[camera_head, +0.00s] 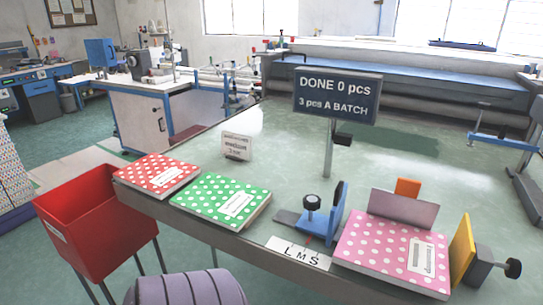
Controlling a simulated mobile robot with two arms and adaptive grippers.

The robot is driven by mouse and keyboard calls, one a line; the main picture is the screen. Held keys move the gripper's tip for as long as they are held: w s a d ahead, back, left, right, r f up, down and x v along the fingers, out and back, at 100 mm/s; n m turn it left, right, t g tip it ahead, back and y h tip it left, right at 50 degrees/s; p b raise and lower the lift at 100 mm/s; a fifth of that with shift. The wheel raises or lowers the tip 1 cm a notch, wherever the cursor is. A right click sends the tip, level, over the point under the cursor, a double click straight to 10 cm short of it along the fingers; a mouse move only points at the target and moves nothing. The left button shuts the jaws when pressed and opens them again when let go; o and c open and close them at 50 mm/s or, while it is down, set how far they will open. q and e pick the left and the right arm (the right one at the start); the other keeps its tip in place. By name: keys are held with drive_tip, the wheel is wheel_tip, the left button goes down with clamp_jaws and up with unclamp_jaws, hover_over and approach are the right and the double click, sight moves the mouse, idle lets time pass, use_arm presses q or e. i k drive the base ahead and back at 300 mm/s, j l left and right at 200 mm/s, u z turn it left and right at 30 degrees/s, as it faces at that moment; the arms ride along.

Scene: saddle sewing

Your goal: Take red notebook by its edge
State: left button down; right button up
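The red notebook (157,174) with white dots and a pale label lies flat at the left end of the table (275,165). Its left and front sides lie along the table's edge; I cannot tell how far it sticks out over it. The green dotted notebook (221,200) lies just to its right, close beside it. A pink dotted notebook (385,250) lies at the right, among the stops of a fixture. Neither of my grippers shows in the head view.
A red bin (85,235) stands below the table's left end. A ribbed grey-purple object (186,288) is at the bottom.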

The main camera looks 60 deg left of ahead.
sight(157, 175)
drive_tip(key=u, duration=2.9)
drive_tip(key=z, duration=0.3)
drive_tip(key=i+j+z, duration=0.15)
drive_tip(key=z, duration=0.15)
drive_tip(key=j+z, duration=0.35)
drive_tip(key=i+j+z, duration=0.1)
drive_tip(key=j+z, duration=0.2)
